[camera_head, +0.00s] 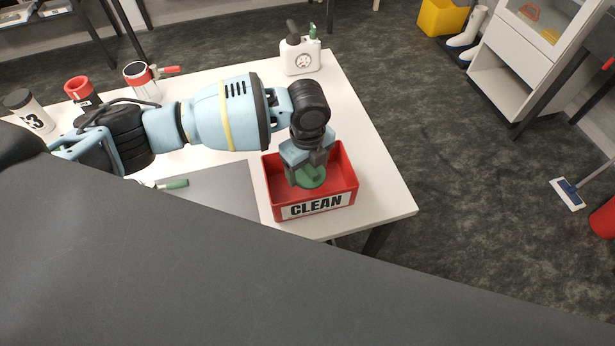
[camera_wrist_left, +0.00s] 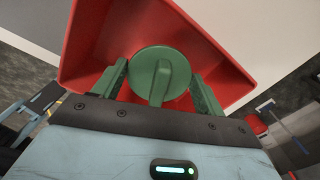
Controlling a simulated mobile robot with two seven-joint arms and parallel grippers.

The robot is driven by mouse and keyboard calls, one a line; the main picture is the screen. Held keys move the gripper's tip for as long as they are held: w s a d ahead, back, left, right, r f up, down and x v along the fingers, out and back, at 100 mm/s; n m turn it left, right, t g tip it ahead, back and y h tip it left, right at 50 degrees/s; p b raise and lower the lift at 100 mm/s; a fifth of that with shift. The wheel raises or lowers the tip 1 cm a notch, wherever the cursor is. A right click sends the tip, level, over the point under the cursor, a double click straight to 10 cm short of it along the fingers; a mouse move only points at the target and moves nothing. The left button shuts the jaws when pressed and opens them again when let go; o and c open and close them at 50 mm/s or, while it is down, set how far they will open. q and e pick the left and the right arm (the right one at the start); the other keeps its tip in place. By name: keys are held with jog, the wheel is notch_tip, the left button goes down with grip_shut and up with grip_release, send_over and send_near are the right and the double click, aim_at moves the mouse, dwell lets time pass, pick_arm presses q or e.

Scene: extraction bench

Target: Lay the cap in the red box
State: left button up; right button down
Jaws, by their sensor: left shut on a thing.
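The cap (camera_head: 313,179) is a round green disc with a raised grip bar. The red box (camera_head: 345,175) with a white "CLEAN" label stands at the table's right front corner. My left gripper (camera_head: 305,168) points down into the box and is shut on the cap. In the left wrist view, the cap (camera_wrist_left: 160,72) sits between the two green fingers, with the red box (camera_wrist_left: 95,35) around and beyond it. I cannot tell whether the cap touches the box floor. My right gripper is not in view.
A white canister (camera_head: 300,58) with a gauge stands at the back of the white table (camera_head: 375,165). Red-and-white (camera_head: 141,80), red-and-black (camera_head: 80,90) and numbered (camera_head: 30,110) containers stand at the left. A grey mat (camera_head: 225,190) lies left of the box. A dark surface covers the foreground.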

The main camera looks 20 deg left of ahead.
aim_at(307, 178)
pick_arm(q)
notch_tip(307, 178, down, 4)
jog(key=shift+f, duration=0.3)
jog(key=shift+f, duration=0.2)
jog(key=o, duration=0.9)
jog(key=shift+o, duration=0.2)
jog(key=shift+r, duration=0.1)
